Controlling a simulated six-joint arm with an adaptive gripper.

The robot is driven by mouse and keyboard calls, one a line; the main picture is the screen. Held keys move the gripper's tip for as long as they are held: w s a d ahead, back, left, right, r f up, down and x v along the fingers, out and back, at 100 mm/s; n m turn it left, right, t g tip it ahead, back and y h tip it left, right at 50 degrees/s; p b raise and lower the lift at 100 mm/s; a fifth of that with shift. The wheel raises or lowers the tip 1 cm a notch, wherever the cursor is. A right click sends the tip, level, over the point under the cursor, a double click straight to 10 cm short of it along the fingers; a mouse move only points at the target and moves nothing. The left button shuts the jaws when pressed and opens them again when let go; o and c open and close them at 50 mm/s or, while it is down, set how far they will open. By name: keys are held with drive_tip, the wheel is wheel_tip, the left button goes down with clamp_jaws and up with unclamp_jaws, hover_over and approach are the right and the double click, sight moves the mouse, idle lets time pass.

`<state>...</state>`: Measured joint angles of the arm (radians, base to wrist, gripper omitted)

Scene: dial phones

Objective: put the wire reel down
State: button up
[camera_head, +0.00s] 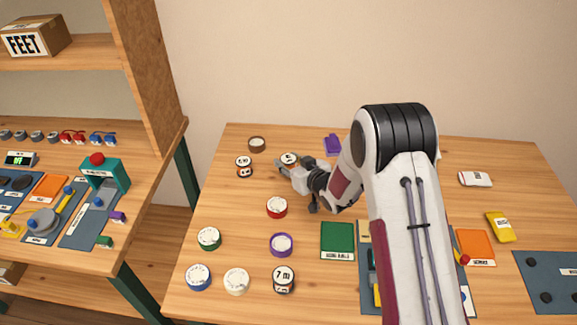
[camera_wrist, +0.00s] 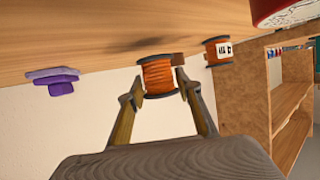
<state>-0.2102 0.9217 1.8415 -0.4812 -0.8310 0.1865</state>
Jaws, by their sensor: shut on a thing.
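My gripper (camera_head: 284,167) is shut on an orange wire reel with dark flanges. In the wrist view the reel (camera_wrist: 158,76) sits between the two fingertips (camera_wrist: 158,92). In the head view the top of this reel (camera_head: 289,158) shows a pale label just beyond my fingers, near the back of the table. I cannot tell whether the reel touches the table (camera_head: 225,205). A second orange reel (camera_head: 243,167) with a white label stands on the table to the left; it also shows in the wrist view (camera_wrist: 219,51).
A brown round piece (camera_head: 257,144) stands behind the second reel, and a purple item (camera_head: 332,144) lies to the right. A red-rimmed round container (camera_head: 277,207) is in front of my gripper. A green mat (camera_head: 338,240) lies nearer. Bare wood shows around the red container.

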drive_tip(key=shift+f, duration=1)
drive_tip(key=shift+f, duration=0.1)
drive_tip(key=o, duration=1.1)
drive_tip(key=shift+o, duration=0.2)
drive_tip(key=shift+v, duration=6)
